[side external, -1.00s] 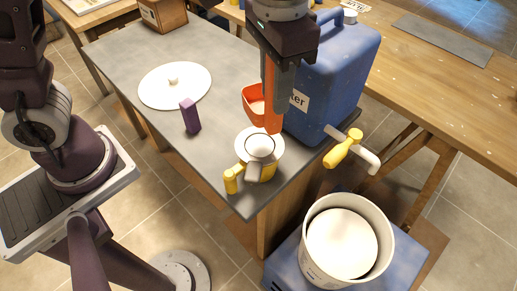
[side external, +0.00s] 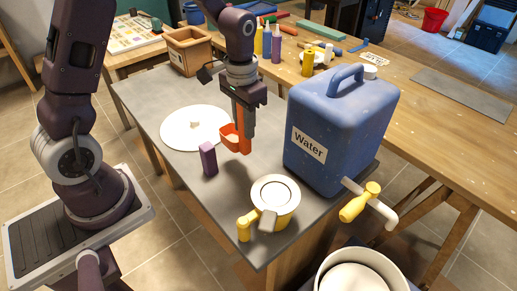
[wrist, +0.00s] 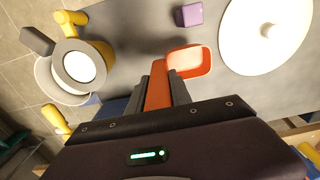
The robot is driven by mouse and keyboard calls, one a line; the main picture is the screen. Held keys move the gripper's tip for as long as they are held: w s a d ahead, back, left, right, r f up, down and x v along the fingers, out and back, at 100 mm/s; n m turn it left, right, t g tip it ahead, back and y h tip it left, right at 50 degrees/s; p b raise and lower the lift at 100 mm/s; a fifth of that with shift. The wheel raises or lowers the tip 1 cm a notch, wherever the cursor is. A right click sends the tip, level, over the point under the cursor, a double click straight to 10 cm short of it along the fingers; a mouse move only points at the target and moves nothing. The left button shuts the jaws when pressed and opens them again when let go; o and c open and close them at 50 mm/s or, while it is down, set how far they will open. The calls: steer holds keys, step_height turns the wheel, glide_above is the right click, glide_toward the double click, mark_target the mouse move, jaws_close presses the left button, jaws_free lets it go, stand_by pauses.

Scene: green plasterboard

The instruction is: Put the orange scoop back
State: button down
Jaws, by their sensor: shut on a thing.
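The orange scoop (side external: 229,136) hangs in my gripper (side external: 243,138), with its handle upright between the fingers. My gripper is shut on that handle and holds it above the grey table, behind the purple block. In the wrist view, the scoop's bowl (wrist: 190,61) sticks out beside the fingers (wrist: 160,92). A pale patch shows inside the bowl; I cannot tell whether it is powder or bare surface. How far the scoop's lower end is above the table is not clear.
A purple block (side external: 208,158) and a white knobbed disc (side external: 180,135) stand left of the scoop. A yellow-handled cup (side external: 284,212) is in front, near the table's edge. A blue water container (side external: 340,120) stands to the right. A wooden box (side external: 186,60) is at the back.

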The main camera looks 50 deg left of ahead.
steer(key=s+d+r+m, duration=0.4)
steer(key=s+d+r, duration=0.2)
steer(key=r, duration=0.3)
step_height(320, 180, down, 17)
steer(key=shift+s+m, duration=0.25)
steer(key=shift+m, duration=0.05)
steer(key=shift+f, duration=0.2)
steer(key=c, duration=1.2)
jaws_free()
steer(key=shift+o, duration=0.2)
step_height(320, 180, up, 12)
steer(key=s+a+r+n+t, duration=0.1)
steer(key=s+r+n+t, duration=0.3)
steer(key=s+r, duration=0.9)
steer(key=shift+s+a+r+n+t, duration=0.15)
steer(key=shift+r+n+t, duration=0.2)
steer(key=shift+t, duration=0.45)
